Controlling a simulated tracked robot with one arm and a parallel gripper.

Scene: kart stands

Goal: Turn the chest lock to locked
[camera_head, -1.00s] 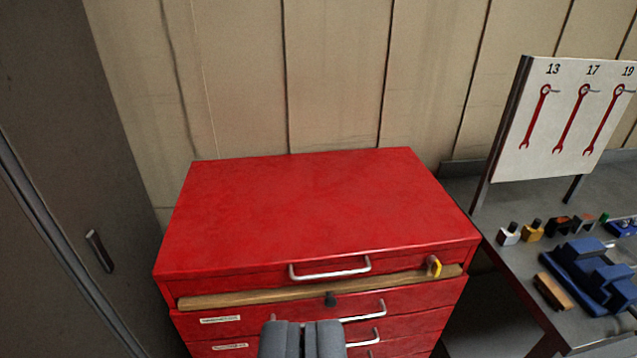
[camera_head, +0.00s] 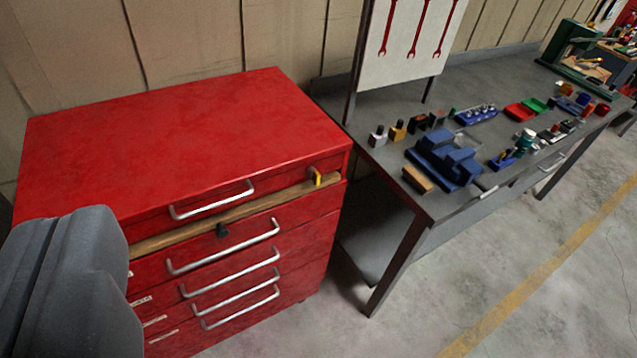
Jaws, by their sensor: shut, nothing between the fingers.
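The red chest (camera_head: 190,130) stands at the left, its lid closed. A wooden strip (camera_head: 170,235) runs along its front under the lid. A small black knob, possibly the lock (camera_head: 222,230), sits at the middle of the front, just below the strip. A yellow piece on a dark mount (camera_head: 317,178) is at the strip's right end; I cannot tell if it is the latch. My gripper (camera_head: 75,225) is shut and empty at the lower left. It shows large and covers the chest's front left corner. It appears apart from the knob, which is to its right.
The lid handle (camera_head: 212,202) and several drawer handles stick out of the chest's front. A grey workbench (camera_head: 375,160) with a blue vise (camera_head: 445,158), small tools and a wrench board (camera_head: 410,40) stands to the right. The floor (camera_head: 390,325) in front of the bench is clear.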

